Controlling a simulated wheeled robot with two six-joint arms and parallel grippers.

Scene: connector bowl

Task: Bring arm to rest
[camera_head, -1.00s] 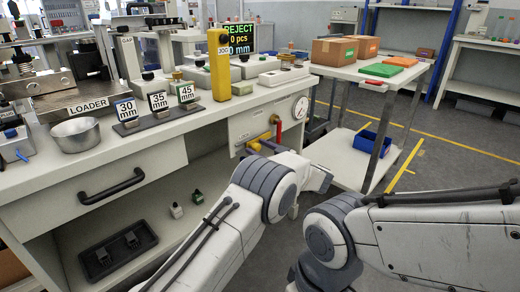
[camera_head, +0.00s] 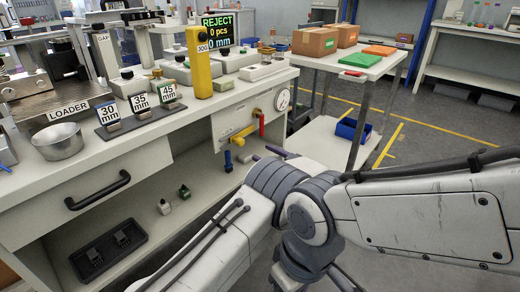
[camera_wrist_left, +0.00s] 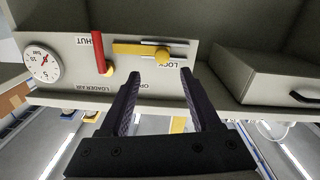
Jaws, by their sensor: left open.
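My left gripper (camera_wrist_left: 160,74) is open and empty in the left wrist view, its two dark fingers spread apart. They are before the valve panel, with the yellow lever (camera_wrist_left: 150,49) beyond the tips and apart from them. In the head view my left arm (camera_head: 262,192) reaches in from the lower left, and most of its gripper is hidden behind the arm links. The yellow lever (camera_head: 241,133) lies nearly level on the panel there. A white arm link of mine (camera_head: 430,215) fills the lower right, and my right gripper is out of view.
The panel carries a red lever (camera_head: 262,124) and a gauge (camera_head: 282,99). The bench (camera_head: 95,165) has a drawer handle (camera_head: 97,190) on its front. A cart (camera_head: 345,67) with boxes and a blue bin (camera_head: 352,131) stands behind. The floor at right is open.

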